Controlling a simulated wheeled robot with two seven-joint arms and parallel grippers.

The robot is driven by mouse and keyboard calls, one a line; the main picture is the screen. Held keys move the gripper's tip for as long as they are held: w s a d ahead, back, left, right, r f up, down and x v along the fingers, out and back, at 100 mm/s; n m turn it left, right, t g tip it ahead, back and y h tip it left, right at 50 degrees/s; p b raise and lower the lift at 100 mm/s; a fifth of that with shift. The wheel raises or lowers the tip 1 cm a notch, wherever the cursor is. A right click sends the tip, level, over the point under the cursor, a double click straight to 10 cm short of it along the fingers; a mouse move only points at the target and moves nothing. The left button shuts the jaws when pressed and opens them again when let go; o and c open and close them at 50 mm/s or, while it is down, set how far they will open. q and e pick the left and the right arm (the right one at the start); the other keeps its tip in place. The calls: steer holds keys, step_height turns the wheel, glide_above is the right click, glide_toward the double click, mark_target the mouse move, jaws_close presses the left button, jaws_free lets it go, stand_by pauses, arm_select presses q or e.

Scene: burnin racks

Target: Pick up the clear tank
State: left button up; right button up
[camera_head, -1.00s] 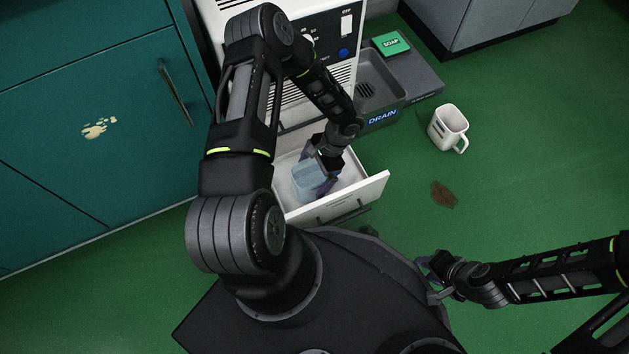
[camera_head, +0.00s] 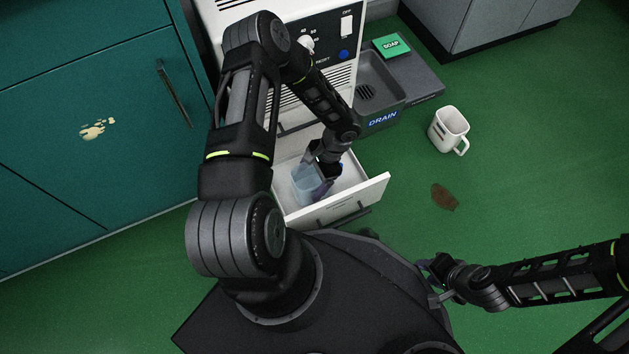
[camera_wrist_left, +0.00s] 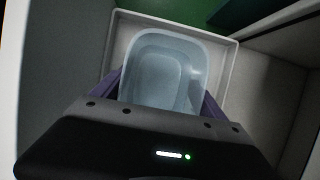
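The clear tank (camera_head: 306,184) is a pale blue, see-through open box inside the pulled-out white drawer (camera_head: 340,203). It also fills the middle of the left wrist view (camera_wrist_left: 160,75). My left gripper (camera_head: 322,184) reaches down into the drawer at the tank. In the left wrist view its purple fingers (camera_wrist_left: 163,98) are spread wide, one on each side of the tank. Whether they touch its walls I cannot tell; the gripper body hides the tank's near end. My right gripper (camera_head: 428,280) is far from the tank, beside my base, with its fingers apart and empty.
The drawer walls stand close around the left gripper. A white machine (camera_head: 290,20) with dials rises behind. A grey drain tray (camera_head: 405,88) with a green soap piece (camera_head: 391,45) is to the right. A white mug (camera_head: 449,130) and brown stain (camera_head: 444,197) lie on the green floor.

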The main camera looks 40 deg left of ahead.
arm_select(q)
steer(key=c, duration=1.6)
